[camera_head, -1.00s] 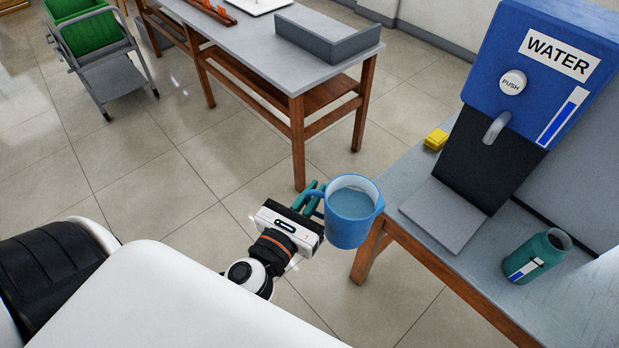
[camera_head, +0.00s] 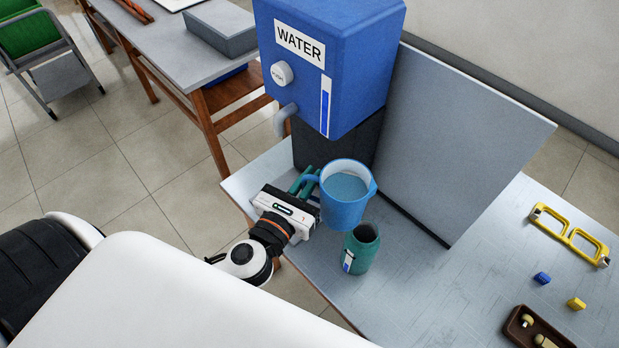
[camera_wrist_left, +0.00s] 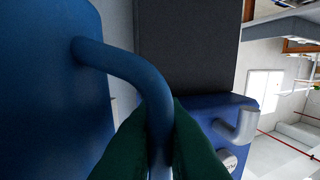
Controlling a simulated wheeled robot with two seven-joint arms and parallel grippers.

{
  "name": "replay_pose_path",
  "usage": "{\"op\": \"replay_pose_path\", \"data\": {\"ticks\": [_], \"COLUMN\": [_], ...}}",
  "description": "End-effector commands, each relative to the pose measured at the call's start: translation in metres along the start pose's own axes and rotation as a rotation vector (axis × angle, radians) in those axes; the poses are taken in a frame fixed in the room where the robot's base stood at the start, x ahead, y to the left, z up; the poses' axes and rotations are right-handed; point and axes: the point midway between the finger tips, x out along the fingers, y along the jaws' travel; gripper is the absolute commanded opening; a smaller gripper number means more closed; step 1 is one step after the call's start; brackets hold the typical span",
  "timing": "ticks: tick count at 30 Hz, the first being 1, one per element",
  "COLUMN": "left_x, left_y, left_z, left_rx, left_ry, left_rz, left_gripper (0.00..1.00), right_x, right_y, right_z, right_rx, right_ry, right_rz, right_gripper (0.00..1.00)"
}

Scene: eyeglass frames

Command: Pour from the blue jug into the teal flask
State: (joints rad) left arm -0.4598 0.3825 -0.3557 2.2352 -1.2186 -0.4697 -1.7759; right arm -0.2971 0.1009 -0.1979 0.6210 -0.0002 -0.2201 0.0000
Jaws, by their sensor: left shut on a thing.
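The blue jug (camera_head: 346,206) is upright and holds water with its surface near the rim. My left gripper (camera_head: 308,184) is shut on the jug's handle, which also shows between the green fingers in the left wrist view (camera_wrist_left: 140,72). The teal flask (camera_head: 361,250) stands upright on the table, its mouth open and facing up. The jug is just above and behind the flask in the head view, partly overlapping its upper left; I cannot tell the exact gap. My right gripper is not in view.
The blue water dispenser (camera_head: 340,60) stands close behind the jug, with a grey panel (camera_head: 450,130) to its right. The table between is clear.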

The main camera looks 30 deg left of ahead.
Motion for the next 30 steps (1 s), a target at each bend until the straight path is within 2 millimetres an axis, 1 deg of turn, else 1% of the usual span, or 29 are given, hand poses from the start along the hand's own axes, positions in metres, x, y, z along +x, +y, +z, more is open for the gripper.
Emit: {"op": "replay_pose_path", "data": {"ticks": [5,13,17,21,22,23,24,30], "left_x": [0.001,0.001,0.001,0.001,0.001,0.001,0.001,0.0], "left_y": [0.0,0.0,0.0,0.0,-0.001,-0.001,-0.002,-0.005], "left_z": [0.002,0.022,0.032,0.043,0.039,0.032,0.029,0.02], "left_rx": [-0.001,-0.002,-0.002,-0.001,0.005,0.019,0.035,0.116], "left_ry": [0.002,0.003,0.003,0.003,0.002,-0.001,-0.005,-0.022], "left_rz": [0.001,0.001,0.001,0.001,0.001,0.001,0.001,0.002], "left_gripper": [0.0,0.0,0.0,0.0,0.0,0.0,0.0,0.0], "right_x": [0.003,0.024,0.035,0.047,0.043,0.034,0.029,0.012], "right_y": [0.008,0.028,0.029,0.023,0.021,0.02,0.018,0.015], "right_z": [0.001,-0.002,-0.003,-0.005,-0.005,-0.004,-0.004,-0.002], "right_rx": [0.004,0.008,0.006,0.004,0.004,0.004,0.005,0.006], "right_ry": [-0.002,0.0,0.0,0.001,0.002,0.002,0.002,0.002], "right_rz": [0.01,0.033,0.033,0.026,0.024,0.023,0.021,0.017], "right_gripper": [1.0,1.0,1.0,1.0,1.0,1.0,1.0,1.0]}}
